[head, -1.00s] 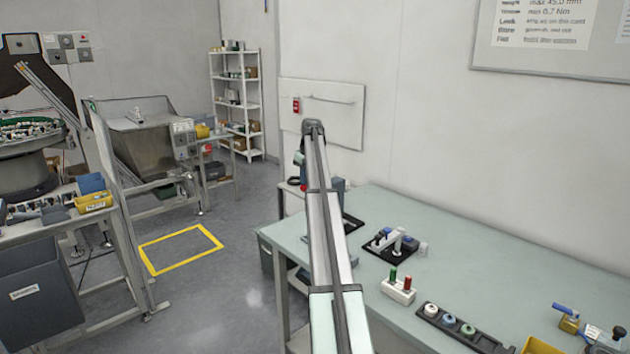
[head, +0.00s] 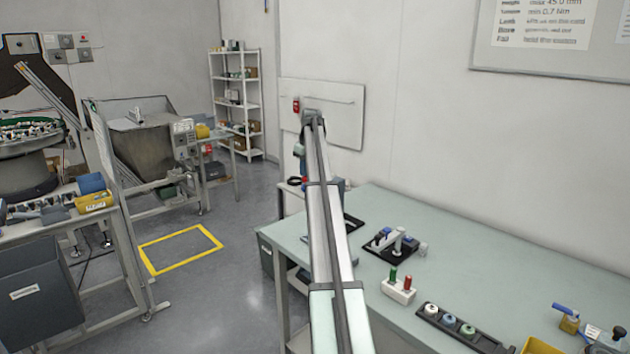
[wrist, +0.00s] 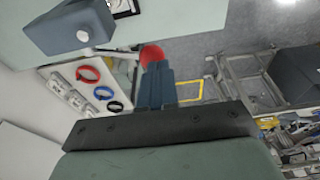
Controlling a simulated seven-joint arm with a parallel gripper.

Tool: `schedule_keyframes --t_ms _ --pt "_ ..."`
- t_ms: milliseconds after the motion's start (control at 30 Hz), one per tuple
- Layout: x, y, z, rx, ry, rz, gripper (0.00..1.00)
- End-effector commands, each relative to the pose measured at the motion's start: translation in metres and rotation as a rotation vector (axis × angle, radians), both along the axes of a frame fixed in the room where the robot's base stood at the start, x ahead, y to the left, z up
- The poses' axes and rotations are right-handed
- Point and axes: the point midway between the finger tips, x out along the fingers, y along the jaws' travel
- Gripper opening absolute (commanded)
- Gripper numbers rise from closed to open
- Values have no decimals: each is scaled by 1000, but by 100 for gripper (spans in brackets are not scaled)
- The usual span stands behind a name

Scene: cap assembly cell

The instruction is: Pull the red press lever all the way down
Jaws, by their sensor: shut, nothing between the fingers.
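The red ball knob (wrist: 152,54) of the press lever shows at the top middle of the wrist view. The blue-grey press head (wrist: 65,30) is to the left of the knob in the wrist view. In the head view, my arm hides most of the press, and a bit of its blue-grey body (head: 341,186) shows at the table's far end.
Red, blue and black rings (wrist: 88,74) lie on a pale surface left of my fingers. The green table (head: 470,250) carries a dark fixture (head: 391,245), a white holder with green and red pegs (head: 399,291) and a cap tray (head: 462,331). Floor lies left of the table.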

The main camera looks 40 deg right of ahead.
Motion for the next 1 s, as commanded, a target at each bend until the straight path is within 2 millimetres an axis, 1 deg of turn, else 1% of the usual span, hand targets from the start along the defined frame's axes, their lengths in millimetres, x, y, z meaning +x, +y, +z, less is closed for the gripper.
schedule_keyframes --t_ms 367,467,1000 --pt "0 0 3 0 0 0 0" --pt "0 0 6 0 -1 0 0" --pt "1 -1 47 -1 -1 0 0"
